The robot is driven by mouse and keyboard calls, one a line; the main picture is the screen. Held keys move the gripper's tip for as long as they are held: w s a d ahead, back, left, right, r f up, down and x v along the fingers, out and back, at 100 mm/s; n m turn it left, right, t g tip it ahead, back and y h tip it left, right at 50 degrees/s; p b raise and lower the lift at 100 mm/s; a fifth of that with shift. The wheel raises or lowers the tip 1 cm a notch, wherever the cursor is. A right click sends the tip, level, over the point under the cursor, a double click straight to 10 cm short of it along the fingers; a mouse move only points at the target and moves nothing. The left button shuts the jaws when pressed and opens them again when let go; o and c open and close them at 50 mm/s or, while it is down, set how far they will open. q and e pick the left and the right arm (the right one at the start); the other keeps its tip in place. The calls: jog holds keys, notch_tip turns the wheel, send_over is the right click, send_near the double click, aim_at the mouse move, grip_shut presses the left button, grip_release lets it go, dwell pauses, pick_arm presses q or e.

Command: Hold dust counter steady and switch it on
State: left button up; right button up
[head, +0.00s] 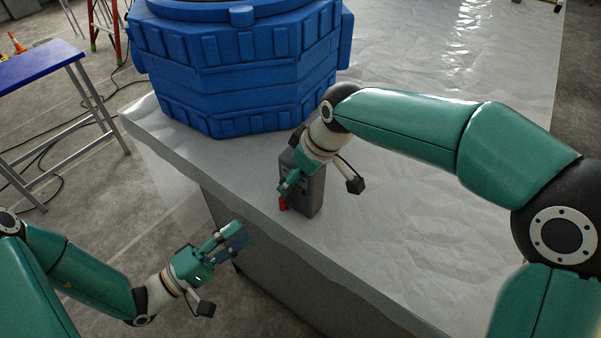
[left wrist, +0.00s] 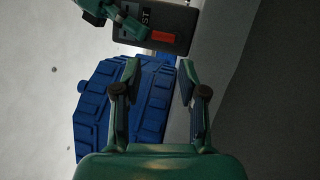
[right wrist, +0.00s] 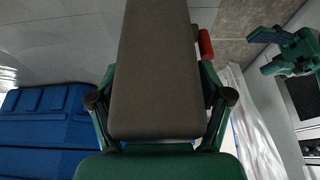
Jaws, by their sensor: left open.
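The dust counter (head: 311,190) is a dark grey upright box near the front edge of the table. Its red switch (head: 283,203) is low on the face towards the left. The left wrist view shows this face, with the red switch (left wrist: 163,37) and part of some lettering. My right gripper (head: 289,170) is at the counter's upper part, its fingers closed against two opposite sides. The counter (right wrist: 157,70) fills the space between them in the right wrist view. My left gripper (head: 242,234) is open and empty, apart from the counter, beyond the table's edge and facing the switch.
A large blue ribbed container (head: 240,75) stands on the table behind the counter. The covered tabletop (head: 400,230) is clear to the right. A blue-topped workbench (head: 38,66), cables and a ladder stand on the floor at left.

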jog(key=c, duration=1)
pick_arm(q)
jog(key=shift+n, duration=0.3)
jog(key=c, duration=0.7)
jog(key=shift+s+r+n, duration=0.1)
jog(key=shift+r+n, duration=0.1)
jog(key=shift+n, duration=0.1)
grip_shut()
pick_arm(e)
jog(key=shift+w, duration=0.1)
pick_arm(q)
jog(key=w+a+r+m+g+h, duration=0.1)
jog(key=w+a+m+g, duration=0.6)
jog(key=w+m+g, duration=0.3)
jog(key=w+g, duration=0.2)
jog(key=shift+r+g+h, duration=0.4)
